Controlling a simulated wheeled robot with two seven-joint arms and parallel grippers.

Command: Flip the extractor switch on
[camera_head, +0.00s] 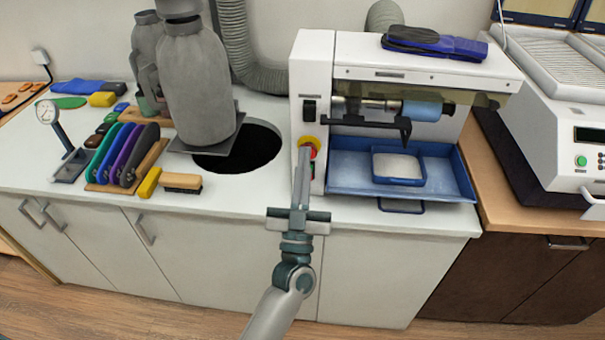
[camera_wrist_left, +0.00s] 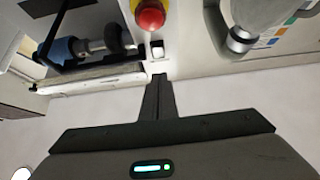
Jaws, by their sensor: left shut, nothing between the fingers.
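A small black rocker switch (camera_head: 309,110) sits on the left front panel of the white machine (camera_head: 312,70), above a red stop button with a yellow collar (camera_head: 308,141). I read no label on the switch. My left gripper (camera_head: 305,150) is shut and empty, its fingers pointing at this panel and partly covering the button in the head view. In the left wrist view the switch (camera_wrist_left: 157,49) shows just beyond the shut fingertips (camera_wrist_left: 157,78), with the red button (camera_wrist_left: 151,14) past it. Whether the fingertips touch the switch, I cannot tell. My right gripper is not in view.
A blue tray (camera_head: 345,180) and a blue roller (camera_head: 422,110) are right of the panel. A grey motor-like body (camera_head: 195,80) stands by a dark round hole at left. Several coloured tools and a brush (camera_head: 181,182) lie on the white counter (camera_head: 240,200).

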